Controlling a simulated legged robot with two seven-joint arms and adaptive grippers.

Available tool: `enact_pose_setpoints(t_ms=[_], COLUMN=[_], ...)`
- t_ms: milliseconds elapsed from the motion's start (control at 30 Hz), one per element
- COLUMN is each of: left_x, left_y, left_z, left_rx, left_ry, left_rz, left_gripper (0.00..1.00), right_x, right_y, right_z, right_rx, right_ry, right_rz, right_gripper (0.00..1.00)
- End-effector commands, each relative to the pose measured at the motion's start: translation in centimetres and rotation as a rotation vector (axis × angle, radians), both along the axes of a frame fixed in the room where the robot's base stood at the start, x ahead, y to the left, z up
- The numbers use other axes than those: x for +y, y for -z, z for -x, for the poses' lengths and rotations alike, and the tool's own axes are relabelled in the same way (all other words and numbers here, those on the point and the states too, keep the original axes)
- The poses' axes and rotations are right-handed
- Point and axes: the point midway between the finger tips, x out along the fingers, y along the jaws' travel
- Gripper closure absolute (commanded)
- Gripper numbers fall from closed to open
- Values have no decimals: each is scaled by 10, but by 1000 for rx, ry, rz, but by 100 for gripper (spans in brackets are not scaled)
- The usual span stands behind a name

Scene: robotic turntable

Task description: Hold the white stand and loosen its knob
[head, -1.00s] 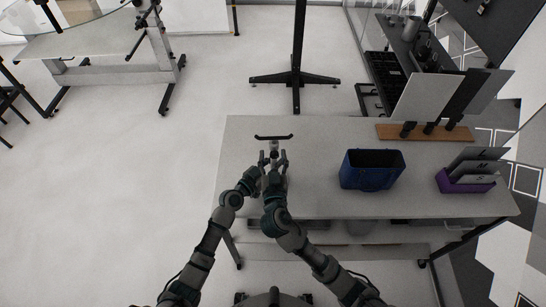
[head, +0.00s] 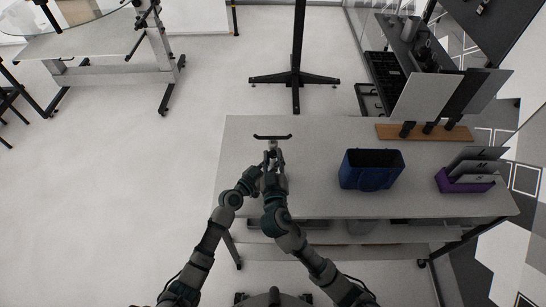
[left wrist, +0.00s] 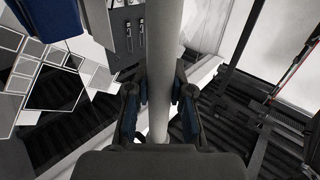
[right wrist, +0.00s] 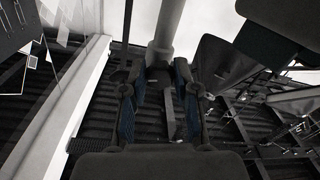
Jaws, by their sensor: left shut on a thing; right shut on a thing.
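The white stand (head: 272,137) is upright near the left end of the table, with a dark crossbar on top. Its pale pole (left wrist: 162,60) runs between the fingers of my left gripper (left wrist: 158,100), which is shut on it. My right gripper (right wrist: 164,92) is shut on a small dark part below a thicker pale section of the stand (right wrist: 168,30). This part appears to be the knob (right wrist: 168,112), mostly hidden between the fingers. In the head view my right gripper (head: 273,165) is close beside the left one, and together they hide the stand's lower part.
A blue bin (head: 370,170) stands on the grey table (head: 320,137) right of the stand. A purple holder with grey plates (head: 466,184) and a wooden board with black pieces (head: 424,132) are farther right. The table's left edge is close to my arms.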

Motion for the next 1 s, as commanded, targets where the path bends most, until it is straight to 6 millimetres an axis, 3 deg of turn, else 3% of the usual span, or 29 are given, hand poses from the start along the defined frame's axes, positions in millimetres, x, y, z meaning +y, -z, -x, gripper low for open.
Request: enact_pose_setpoints(t_ms=[1000], left_x=[-6], left_y=[2], left_z=[3], left_rx=[4], left_ry=[13], left_rz=[-3], left_gripper=[100], right_x=[4], right_y=[2], right_z=[1], right_rx=[-56], right_ry=[-10], right_rz=[934], right_gripper=[100])
